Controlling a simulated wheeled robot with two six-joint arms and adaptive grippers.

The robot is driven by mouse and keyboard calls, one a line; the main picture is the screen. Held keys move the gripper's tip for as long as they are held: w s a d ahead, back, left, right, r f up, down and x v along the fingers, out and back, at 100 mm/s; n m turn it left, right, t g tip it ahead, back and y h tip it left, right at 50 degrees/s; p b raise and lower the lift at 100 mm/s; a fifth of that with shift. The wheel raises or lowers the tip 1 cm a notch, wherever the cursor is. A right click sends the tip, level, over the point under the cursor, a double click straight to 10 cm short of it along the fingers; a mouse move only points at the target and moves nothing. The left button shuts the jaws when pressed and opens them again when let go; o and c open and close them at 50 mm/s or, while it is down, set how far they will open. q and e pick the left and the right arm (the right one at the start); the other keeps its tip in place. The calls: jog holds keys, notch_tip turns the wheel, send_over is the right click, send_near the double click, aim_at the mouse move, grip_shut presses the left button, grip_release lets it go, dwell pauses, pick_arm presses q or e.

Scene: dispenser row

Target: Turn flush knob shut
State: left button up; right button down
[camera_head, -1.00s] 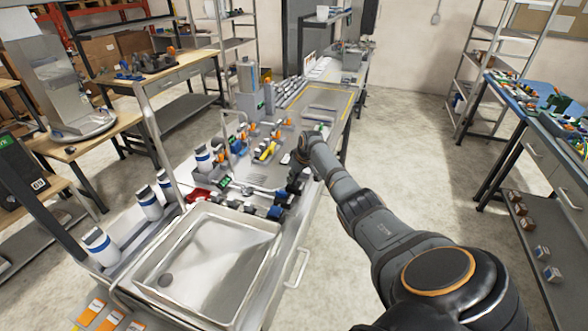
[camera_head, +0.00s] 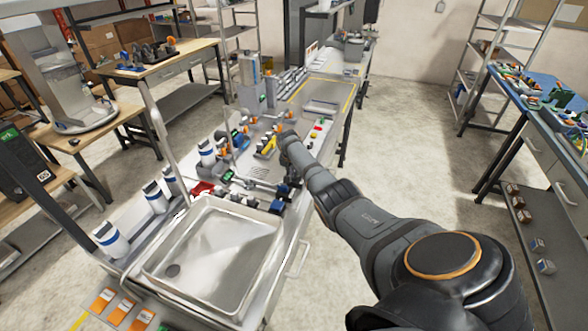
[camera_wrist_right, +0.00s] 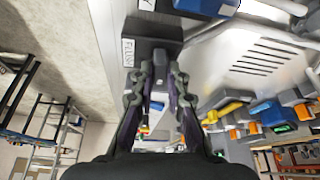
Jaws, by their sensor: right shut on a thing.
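My right gripper (camera_wrist_right: 157,72) fills the middle of the wrist view. Its two dark fingers are closed on the sides of a dark grey knob (camera_wrist_right: 158,56) beside a white label (camera_wrist_right: 128,53) reading FLUSH. The fingertips hide part of the knob, so its exact turn angle cannot be told. In the head view my right arm reaches from the lower right to the bench's front edge, with the right gripper (camera_head: 291,178) by the row of dark and blue knobs (camera_head: 277,207). The flush knob itself cannot be made out there. My left gripper is not in view.
A steel sink (camera_head: 215,245) lies in the near end of the bench. White bottles with blue bands (camera_head: 154,197) stand along its left side. Yellow and orange valve parts (camera_head: 267,145) sit beyond the gripper. The floor right of the bench is clear.

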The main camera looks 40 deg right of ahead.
jog(key=shift+m+g+b, duration=0.4)
jog(key=shift+m+b, duration=0.05)
jog(key=shift+m, duration=0.45)
jog(key=c, duration=1.3)
grip_release()
jog(key=shift+c, duration=0.2)
jog(key=v, duration=1.2)
jog(key=shift+a, duration=0.25)
jog(key=shift+f, duration=0.1)
